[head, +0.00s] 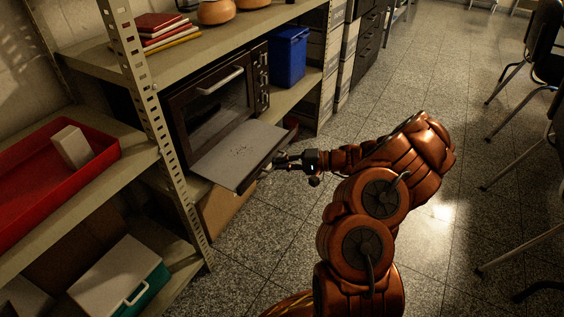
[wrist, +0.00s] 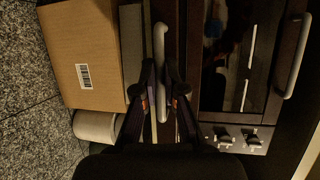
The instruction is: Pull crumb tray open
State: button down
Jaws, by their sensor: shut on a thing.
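The crumb tray (head: 222,153) is a flat grey plate with dark crumbs near its middle. It sticks well out from under the dark toaster oven (head: 212,104) on the shelf. My gripper (head: 281,161) is at the tray's front edge, on its right side in the head view. In the wrist view my gripper (wrist: 162,90) has one finger on each side of a pale bar handle (wrist: 160,55) and is shut on it. The oven's glass door with its own handle (wrist: 291,57) and its knobs (wrist: 225,138) show to the right there. The door looks closed.
A cardboard box (wrist: 85,50) and a pale cylinder (wrist: 94,126) are beside the fingers in the wrist view. A blue bin (head: 288,57) stands right of the oven. A metal shelf post (head: 150,115) stands to its left. The floor (head: 290,240) in front is clear; chairs stand far right.

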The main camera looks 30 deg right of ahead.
jog(key=c, duration=1.5)
grip_release()
jog(key=v, duration=1.2)
jog(key=shift+r, duration=0.1)
